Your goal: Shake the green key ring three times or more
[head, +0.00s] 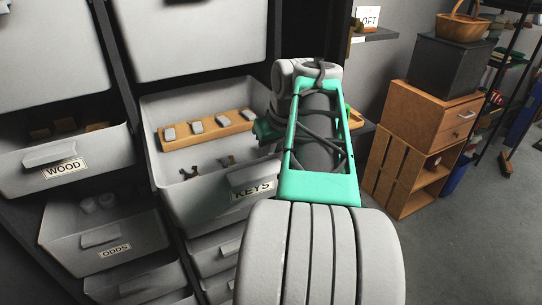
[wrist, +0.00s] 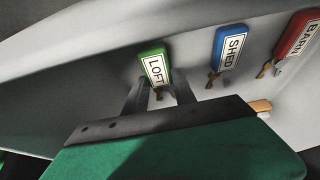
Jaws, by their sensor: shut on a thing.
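The green key ring (wrist: 154,60) has a tag with a white LOFT label and a key at its lower end. My gripper (wrist: 160,88) has its two dark fingers at the key end of this tag, and it is shut on the key ring. In the head view my own arm hides the fingers and the green key ring. The open KEYS drawer (head: 176,205) is just left of my arm there.
A blue SHED key ring (wrist: 231,46) and a red BARN key ring (wrist: 297,36) are right of the green one. The drawer holds a wooden strip with grey blocks (head: 205,130). Open WOOD (head: 20,180) and ODDS (head: 85,255) drawers stand left. Wooden crates (head: 415,150) stand right.

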